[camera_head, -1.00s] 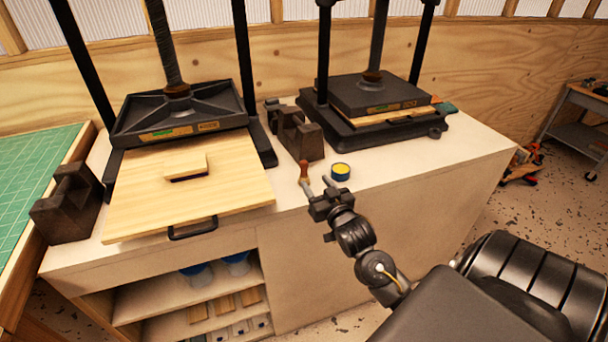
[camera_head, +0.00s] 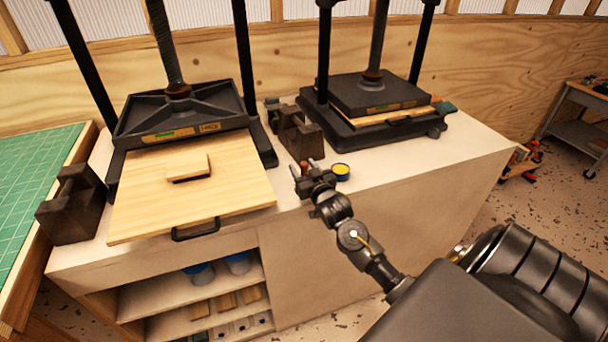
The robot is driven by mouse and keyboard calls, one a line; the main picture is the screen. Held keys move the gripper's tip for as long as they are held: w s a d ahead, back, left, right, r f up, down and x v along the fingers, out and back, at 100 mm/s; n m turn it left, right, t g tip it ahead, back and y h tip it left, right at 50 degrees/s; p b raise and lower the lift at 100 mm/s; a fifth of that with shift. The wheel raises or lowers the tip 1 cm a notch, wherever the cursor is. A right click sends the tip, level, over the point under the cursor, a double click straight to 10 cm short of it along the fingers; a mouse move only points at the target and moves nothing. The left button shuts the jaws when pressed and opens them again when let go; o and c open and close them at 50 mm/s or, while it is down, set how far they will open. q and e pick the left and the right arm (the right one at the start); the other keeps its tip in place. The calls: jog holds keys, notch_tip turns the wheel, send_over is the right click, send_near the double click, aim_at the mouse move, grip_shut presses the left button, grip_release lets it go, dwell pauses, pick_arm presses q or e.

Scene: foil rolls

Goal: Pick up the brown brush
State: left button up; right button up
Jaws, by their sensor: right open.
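A small upright thing with a brown handle, which looks like the brown brush (camera_head: 304,168), stands on the pale bench near its front edge. My right gripper (camera_head: 304,170) is open, and its two fingers appear on either side of the brown handle. I cannot tell whether they touch it. The gripper and wrist hide the lower part of the brush. My left gripper is not in view.
A round tin with a yellow top (camera_head: 341,171) sits just right of my right gripper. A dark metal weight (camera_head: 297,134) stands behind it. A press with a wooden board (camera_head: 140,200) is on the left, and another press (camera_head: 375,100) is behind right.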

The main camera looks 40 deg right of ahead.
aim_at(304, 164)
jog(key=c, duration=1.1)
jog(key=shift+o, duration=0.2)
jog(key=shift+r, duration=0.55)
jog(key=r, duration=0.1)
jog(key=r+b, duration=0.1)
jog(key=shift+s+a+r, duration=0.15)
jog(key=shift+s+r, duration=0.1)
jog(key=shift+r, duration=0.1)
jog(key=s+a+r, duration=0.5)
jog(key=s+r, duration=0.4)
jog(key=s, duration=0.3)
jog(key=shift+a, duration=0.4)
